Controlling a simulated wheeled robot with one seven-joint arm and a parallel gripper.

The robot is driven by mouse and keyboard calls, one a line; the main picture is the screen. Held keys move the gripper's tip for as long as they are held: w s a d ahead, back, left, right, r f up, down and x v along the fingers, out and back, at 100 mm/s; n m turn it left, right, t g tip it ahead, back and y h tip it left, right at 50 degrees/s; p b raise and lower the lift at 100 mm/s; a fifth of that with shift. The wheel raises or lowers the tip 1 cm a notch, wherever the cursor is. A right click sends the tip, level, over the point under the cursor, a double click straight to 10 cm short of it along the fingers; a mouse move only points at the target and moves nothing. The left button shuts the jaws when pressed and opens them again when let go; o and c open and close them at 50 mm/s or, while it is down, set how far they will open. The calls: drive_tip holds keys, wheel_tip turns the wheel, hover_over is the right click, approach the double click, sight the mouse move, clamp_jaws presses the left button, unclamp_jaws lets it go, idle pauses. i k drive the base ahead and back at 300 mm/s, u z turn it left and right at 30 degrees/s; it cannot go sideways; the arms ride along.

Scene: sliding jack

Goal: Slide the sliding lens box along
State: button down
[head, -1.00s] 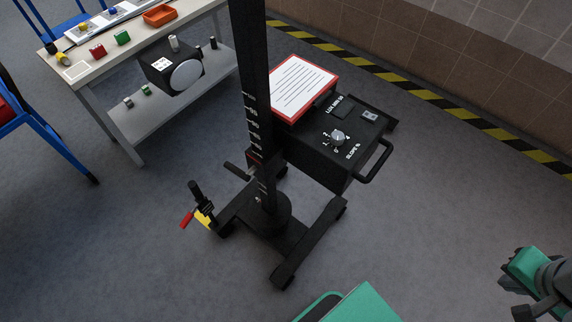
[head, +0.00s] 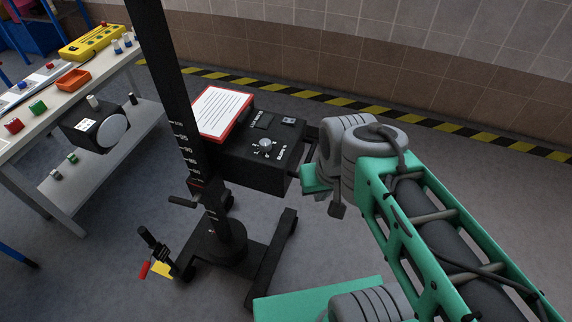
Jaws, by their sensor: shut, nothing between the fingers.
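The sliding lens box (head: 244,172) is a black box mounted on the right side of the tall black column (head: 166,75) with a white scale. A dial (head: 265,145) and white lettering show on its top. Its black bar handle (head: 308,150) sticks out on the right and is partly hidden by my arm. My gripper (head: 318,182) is at the handle's right end in the picture, shut and empty. Its fingertips are hidden, so I cannot tell whether it touches the handle.
A red-edged sheet of paper (head: 222,112) lies on the box top. A workbench (head: 122,60) with small parts stands left. A tiled wall (head: 400,55) is behind a striped floor line.

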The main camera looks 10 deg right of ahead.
sight(238, 160)
drive_tip(key=u, duration=1.45)
drive_tip(key=k, duration=0.6)
drive_tip(key=z, duration=0.1)
